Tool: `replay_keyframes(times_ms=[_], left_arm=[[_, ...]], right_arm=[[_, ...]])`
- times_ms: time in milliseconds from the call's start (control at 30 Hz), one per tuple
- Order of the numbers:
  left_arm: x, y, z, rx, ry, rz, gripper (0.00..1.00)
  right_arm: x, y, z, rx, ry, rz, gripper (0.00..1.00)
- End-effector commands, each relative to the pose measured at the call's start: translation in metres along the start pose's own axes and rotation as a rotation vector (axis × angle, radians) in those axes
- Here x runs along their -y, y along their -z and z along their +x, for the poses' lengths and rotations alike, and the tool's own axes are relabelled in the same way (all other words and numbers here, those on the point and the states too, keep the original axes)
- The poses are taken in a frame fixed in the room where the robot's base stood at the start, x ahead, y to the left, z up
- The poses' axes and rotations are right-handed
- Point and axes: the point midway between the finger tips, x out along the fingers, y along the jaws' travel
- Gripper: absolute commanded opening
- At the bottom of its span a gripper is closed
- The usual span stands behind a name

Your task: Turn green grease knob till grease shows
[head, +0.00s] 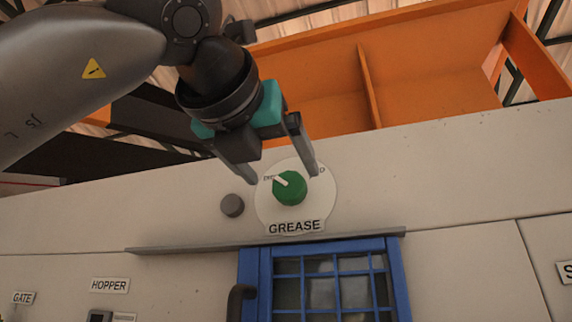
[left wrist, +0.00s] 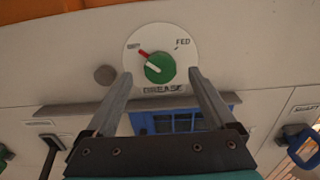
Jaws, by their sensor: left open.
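The green grease knob (head: 290,188) sits on a round white dial plate (head: 268,212) above the word GREASE. Its pale pointer is turned to the upper left, toward a small label that is hard to read. In the left wrist view the knob (left wrist: 160,68) shows a red mark at its upper left, and FED is printed at the plate's upper right. My left gripper (head: 283,176) is open, with one finger on either side of the knob. It looks empty, and I cannot tell whether the fingers touch the knob. My right gripper is not in view.
A grey round stud (head: 232,205) sits left of the dial. A grey ledge (head: 190,247) and a blue barred door (head: 395,275) with a dark handle (head: 237,303) lie below. An orange hopper (head: 430,65) rises behind. A blue handle (left wrist: 300,144) is at lower right.

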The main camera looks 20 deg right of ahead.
Motion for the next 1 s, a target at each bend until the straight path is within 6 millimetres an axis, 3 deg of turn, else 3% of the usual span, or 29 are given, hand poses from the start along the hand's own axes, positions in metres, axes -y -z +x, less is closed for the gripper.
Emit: replay_keyframes(times_ms=[233, 633, 1000], left_arm=[[0.0, -0.002, 0.033, -0.001, 0.0, -0.001, 0.89], [0.0, 0.0, 0.039, 0.001, 0.0, 0.0, 0.89], [0.0, 0.0, 0.039, 0.001, 0.001, 0.0, 0.48]], right_arm=[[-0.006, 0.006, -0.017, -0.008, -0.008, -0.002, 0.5], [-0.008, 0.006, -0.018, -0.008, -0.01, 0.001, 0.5], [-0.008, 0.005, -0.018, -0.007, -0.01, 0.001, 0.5]])
